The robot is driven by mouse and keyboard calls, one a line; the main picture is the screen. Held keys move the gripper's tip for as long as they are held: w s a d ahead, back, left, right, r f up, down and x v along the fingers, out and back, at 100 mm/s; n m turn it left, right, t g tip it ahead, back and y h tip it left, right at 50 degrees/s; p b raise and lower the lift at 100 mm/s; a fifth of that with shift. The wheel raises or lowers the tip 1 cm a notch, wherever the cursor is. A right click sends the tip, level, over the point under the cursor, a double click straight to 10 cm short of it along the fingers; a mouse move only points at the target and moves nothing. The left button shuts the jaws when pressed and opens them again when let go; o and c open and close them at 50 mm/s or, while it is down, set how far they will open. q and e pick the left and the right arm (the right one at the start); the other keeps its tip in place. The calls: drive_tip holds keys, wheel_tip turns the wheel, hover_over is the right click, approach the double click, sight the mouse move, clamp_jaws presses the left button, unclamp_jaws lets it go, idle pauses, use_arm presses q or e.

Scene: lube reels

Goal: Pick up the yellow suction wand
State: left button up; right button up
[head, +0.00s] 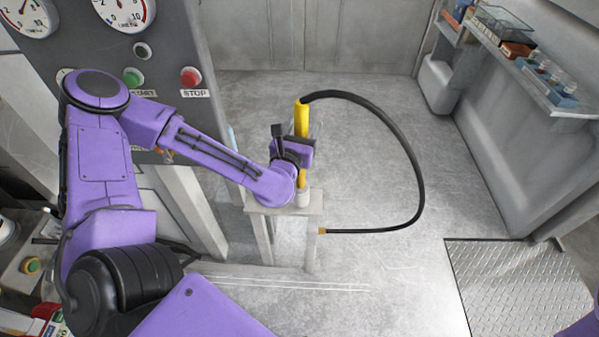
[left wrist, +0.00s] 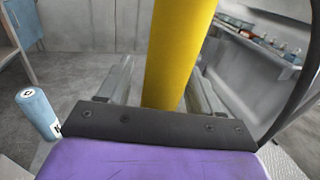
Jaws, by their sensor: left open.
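The yellow suction wand (head: 301,118) stands upright on a small grey stand (head: 261,210), with a black hose curving from its top. My left gripper (head: 303,143) is at the wand's middle and hides part of it in the head view. In the left wrist view the wand (left wrist: 177,50) rises between the two open fingers of my left gripper (left wrist: 162,88), with a visible gap to the left finger. Whether either finger touches it, I cannot tell. My right gripper is not in view.
The black hose (head: 416,165) loops right and back to a fitting low beside the stand. A control panel (head: 150,110) with gauges and buttons is at left. A shelf (head: 545,85) with small items is at right. A blue cylinder (left wrist: 38,113) shows in the left wrist view.

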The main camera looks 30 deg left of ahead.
use_arm(q)
clamp_jaws()
drive_tip(key=shift+r, duration=0.1)
wheel_tip(320, 180, up, 10)
drive_tip(key=p, duration=0.1)
